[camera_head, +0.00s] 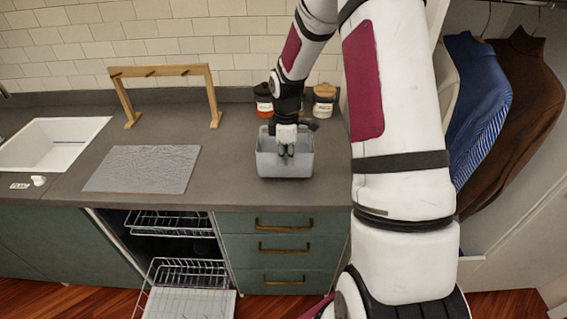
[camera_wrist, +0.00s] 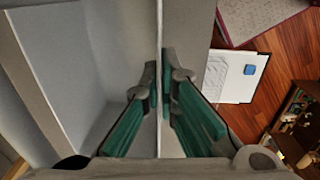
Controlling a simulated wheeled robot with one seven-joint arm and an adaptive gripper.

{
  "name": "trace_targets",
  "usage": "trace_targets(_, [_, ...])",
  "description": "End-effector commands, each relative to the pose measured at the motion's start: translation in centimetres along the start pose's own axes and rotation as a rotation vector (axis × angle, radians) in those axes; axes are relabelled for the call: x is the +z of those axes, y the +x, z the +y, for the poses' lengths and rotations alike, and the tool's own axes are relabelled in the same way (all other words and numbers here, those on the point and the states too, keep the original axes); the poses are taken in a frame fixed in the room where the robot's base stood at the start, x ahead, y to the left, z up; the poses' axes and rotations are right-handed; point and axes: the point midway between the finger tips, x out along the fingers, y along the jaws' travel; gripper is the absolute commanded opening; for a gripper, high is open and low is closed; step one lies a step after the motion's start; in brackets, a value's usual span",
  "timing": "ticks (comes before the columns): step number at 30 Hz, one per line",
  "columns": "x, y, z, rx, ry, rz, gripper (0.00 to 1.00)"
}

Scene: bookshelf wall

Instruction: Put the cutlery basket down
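The cutlery basket is a light grey, open-topped bin (camera_head: 285,163) at the right part of the counter in the head view. Its pale inside and thin wall fill the left and middle of the wrist view (camera_wrist: 80,70). My gripper (camera_head: 287,152) points down at the basket's front wall. In the wrist view, the green fingers (camera_wrist: 160,88) lie on either side of this wall, close against it, and look shut on it. The basket is upright. I cannot tell whether its bottom touches the counter.
The grey counter (camera_head: 225,165) holds a textured grey mat (camera_head: 143,168), a wooden rack (camera_head: 163,72) and jars (camera_head: 323,100) behind the basket. A white sink (camera_head: 50,143) is at left. The dishwasher (camera_head: 185,272) below stands open with its racks out. Clothes (camera_head: 480,95) hang at right.

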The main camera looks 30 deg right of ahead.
Motion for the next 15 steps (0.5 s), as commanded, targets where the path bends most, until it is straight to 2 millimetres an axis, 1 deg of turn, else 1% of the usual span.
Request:
trace_targets(7, [-0.9, 0.2, 1.9, 0.0, -0.001, 0.0, 0.0])
trace_targets(9, [-0.7, 1.4, 1.5, -0.005, -0.002, -0.001, 0.0])
trace_targets(12, [-0.7, 2.7, 1.5, -0.003, -0.002, -0.001, 0.0])
trace_targets(15, [-0.7, 3.5, 1.5, -0.002, -0.001, -0.001, 0.0])
